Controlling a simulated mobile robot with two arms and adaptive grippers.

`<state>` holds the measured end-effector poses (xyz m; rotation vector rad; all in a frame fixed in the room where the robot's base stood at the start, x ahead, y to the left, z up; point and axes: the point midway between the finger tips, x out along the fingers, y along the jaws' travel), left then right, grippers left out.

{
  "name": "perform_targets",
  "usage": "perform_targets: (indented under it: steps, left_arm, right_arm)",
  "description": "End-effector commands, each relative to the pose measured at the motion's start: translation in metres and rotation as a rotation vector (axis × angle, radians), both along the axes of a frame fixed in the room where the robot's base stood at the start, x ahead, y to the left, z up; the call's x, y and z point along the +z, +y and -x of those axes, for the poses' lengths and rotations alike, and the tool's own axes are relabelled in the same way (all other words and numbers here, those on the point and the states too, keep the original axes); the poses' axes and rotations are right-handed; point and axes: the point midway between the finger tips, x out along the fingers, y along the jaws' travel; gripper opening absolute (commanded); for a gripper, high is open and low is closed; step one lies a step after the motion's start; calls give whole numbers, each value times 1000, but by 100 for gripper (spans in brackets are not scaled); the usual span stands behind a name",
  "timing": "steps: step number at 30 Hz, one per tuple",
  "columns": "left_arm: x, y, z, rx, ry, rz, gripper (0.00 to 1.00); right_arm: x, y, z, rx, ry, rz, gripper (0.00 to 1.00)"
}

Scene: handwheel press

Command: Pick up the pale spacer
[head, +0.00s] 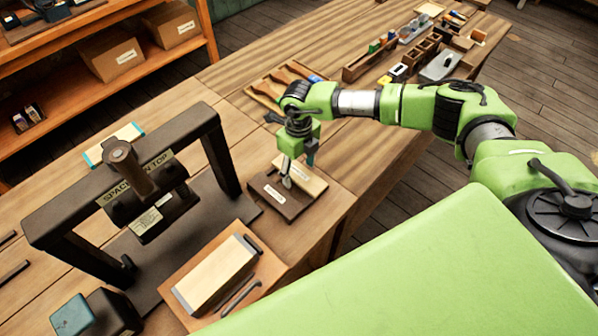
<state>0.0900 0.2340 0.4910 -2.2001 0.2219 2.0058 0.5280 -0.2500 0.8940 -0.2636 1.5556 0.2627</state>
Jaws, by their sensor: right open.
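A pale wooden block (312,184), which looks like the spacer, lies on a dark brown labelled holder (271,200) on the bench right of the press. My right gripper (298,170) points down right over this block, with its fingers apart. One finger shows at the block's near left side and the other behind it. I cannot tell whether they touch it. The gripper hides part of the block. My left gripper is not in view.
A dark handwheel press (222,160) with a "SPACER ON TOP" label stands at left. A larger pale block (212,278) lies on a brown board (262,282) in front. Tools (280,82) and trays (368,58) lie behind my arm. Bare bench lies between press and tools.

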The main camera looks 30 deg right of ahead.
Motion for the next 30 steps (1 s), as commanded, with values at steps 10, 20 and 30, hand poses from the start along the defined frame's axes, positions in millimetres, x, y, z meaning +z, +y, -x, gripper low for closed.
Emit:
perform_targets:
  steps: [10,20,30]
  left_arm:
    - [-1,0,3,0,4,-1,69]
    - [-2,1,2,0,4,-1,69]
    - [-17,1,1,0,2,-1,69]
  right_arm:
    - [1,0,0,0,-1,0,15]
    - [5,0,-1,-1,-2,-2,15]
    - [45,-6,13,1,-3,-1,15]
